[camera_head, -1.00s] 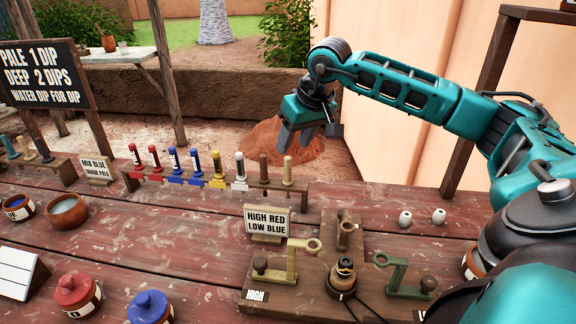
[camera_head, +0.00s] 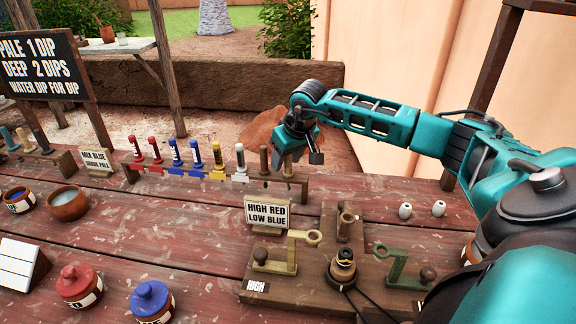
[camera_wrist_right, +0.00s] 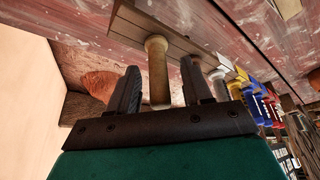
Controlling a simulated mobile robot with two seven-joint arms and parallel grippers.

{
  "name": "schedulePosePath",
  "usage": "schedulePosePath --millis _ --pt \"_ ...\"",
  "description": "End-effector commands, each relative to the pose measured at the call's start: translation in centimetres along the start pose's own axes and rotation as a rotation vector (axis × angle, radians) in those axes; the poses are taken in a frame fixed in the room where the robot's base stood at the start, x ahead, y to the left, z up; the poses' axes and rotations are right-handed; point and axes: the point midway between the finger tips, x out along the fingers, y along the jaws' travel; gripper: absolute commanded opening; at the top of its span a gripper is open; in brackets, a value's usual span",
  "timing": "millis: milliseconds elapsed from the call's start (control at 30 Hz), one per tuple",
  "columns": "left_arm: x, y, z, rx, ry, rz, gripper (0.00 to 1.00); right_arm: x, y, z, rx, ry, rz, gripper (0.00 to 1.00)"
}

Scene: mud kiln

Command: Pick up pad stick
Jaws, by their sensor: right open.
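A row of upright sticks stands in a wooden rack (camera_head: 203,178). At its right end are two plain wooden sticks, a brown one (camera_head: 264,160) and a lighter tan one (camera_head: 289,167). No label shows which is the pad stick. My right gripper (camera_head: 288,150) is at the top of the tan stick, partly covering it in the head view. In the right wrist view, the tan stick (camera_wrist_right: 158,75) stands between the two spread fingers, with gaps on both sides. The right finger partly hides the brown stick. My left gripper is not in view.
Red, blue, yellow and white-topped sticks (camera_head: 240,160) continue the row leftward. A sign (camera_head: 267,214) and a wooden stand with ring arms (camera_head: 321,270) are in front. Two small white pieces (camera_head: 421,210) lie right. Lidded red (camera_head: 78,285) and blue (camera_head: 150,300) pots stand front left.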

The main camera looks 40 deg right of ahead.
Motion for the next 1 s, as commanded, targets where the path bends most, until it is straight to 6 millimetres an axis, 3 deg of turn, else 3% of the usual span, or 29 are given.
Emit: schedulePosePath --millis 300,800,1000 --pt "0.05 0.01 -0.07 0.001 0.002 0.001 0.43 0.59 0.02 0.0 -0.001 0.001 0.0 0.48" --pt "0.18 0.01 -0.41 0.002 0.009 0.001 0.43 0.54 0.03 0.0 0.0 0.001 0.0 0.01" --pt "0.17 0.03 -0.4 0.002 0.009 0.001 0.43 0.53 0.03 -0.02 0.0 0.001 0.0 0.0"
